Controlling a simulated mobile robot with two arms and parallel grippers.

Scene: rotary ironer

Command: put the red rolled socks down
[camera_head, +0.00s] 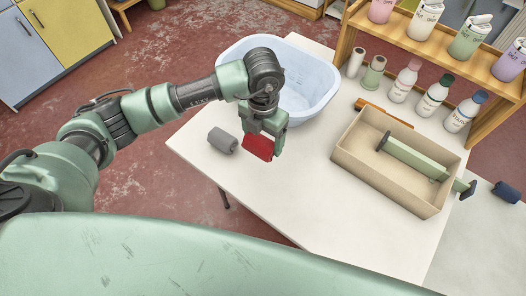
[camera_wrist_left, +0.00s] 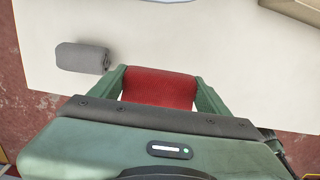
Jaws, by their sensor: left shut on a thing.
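The red rolled socks (camera_head: 258,147) are between the fingers of my left gripper (camera_head: 266,140), over the white table (camera_head: 230,181) near its left edge. In the left wrist view the red rolled socks (camera_wrist_left: 158,87) fill the space between the two green fingers of my left gripper (camera_wrist_left: 160,84), which is shut on them. I cannot tell whether the socks touch the table top. A grey roll (camera_head: 222,140) lies on the table just left of the socks. It also shows in the left wrist view (camera_wrist_left: 82,57). My right gripper is not in view.
A pale blue basin (camera_head: 325,82) stands behind my left gripper. A cardboard box (camera_head: 365,173) with a green tool (camera_head: 415,157) is to the right. Several bottles (camera_head: 433,96) stand by a wooden shelf (camera_head: 455,60). The table front is clear.

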